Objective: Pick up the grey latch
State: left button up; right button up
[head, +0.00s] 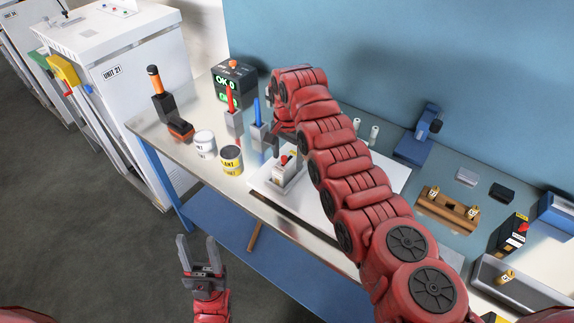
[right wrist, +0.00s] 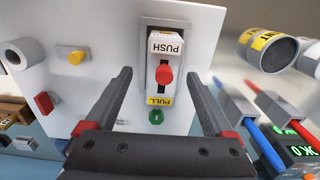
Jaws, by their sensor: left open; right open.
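A grey fixture with a white slider marked PUSH and PULL and a red knob (right wrist: 165,75) stands on a white board (right wrist: 205,60); the fixture also shows in the head view (head: 286,172). It is the grey part nearest my right gripper, but I cannot tell for certain that it is the latch. My right gripper (right wrist: 159,76) is open, with its fingers on either side of the fixture in the right wrist view and nothing held. In the head view my right arm hides part of the board. My left gripper (head: 200,245) is open and empty, in front of the table.
Paint cans (head: 231,160), a red-handled tool (head: 230,98) and a blue-handled tool (head: 257,112) in grey holders, and an OK display box (head: 233,82) stand left of the board. A brown wooden rack (head: 446,210) and several boxes lie to the right.

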aim_at(287, 163)
jog(key=shift+w+a+f+p, duration=0.1)
jog(key=shift+f+p, duration=0.05)
jog(key=shift+f, duration=0.75)
jog(key=shift+w+f+p, duration=0.1)
jog(key=shift+f+p, duration=0.05)
jog(key=shift+f, duration=0.7)
grip_shut()
